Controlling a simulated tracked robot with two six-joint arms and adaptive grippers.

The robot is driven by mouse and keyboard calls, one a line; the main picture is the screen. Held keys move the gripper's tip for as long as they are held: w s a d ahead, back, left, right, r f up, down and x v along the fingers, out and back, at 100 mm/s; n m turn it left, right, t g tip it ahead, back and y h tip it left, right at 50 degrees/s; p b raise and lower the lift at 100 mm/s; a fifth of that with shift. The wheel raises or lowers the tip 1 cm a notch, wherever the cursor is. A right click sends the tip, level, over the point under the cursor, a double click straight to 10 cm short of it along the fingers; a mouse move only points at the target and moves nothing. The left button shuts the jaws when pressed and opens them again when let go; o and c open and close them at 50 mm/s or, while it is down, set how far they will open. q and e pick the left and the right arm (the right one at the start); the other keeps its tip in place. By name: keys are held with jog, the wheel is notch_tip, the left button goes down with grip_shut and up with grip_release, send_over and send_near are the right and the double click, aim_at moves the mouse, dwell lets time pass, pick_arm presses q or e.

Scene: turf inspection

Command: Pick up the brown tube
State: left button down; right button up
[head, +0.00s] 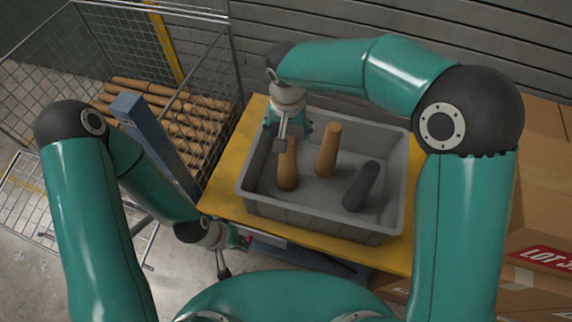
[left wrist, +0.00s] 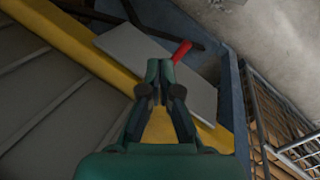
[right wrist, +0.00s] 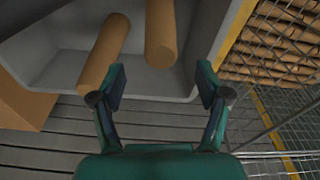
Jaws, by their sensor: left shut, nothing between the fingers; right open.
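Two brownish tubes stand tilted in a grey bin (head: 395,190): one at the left (head: 288,172), one in the middle (head: 328,150). They are close in colour, and I cannot tell surely which is meant. A dark grey tube (head: 362,187) leans at the right. My right gripper (head: 282,143) is open over the left tube and partly hides its top. In the right wrist view the left tube (right wrist: 160,30) shows beyond and between the open fingers (right wrist: 162,82); the middle tube (right wrist: 104,50) is beside it. My left gripper (head: 222,268) is shut and empty, low in front of the table.
The bin stands on a yellow table (head: 222,195). Cardboard boxes (head: 545,190) are at the right. A grey plate (left wrist: 125,45) and a red handle (left wrist: 181,50) lie near my left gripper.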

aim_at(288, 164)
notch_tip(288, 164, down, 8)
jog(key=p, duration=0.1)
jog(key=shift+w, duration=0.4)
jog(key=shift+r, duration=0.15)
jog(key=c, duration=1.2)
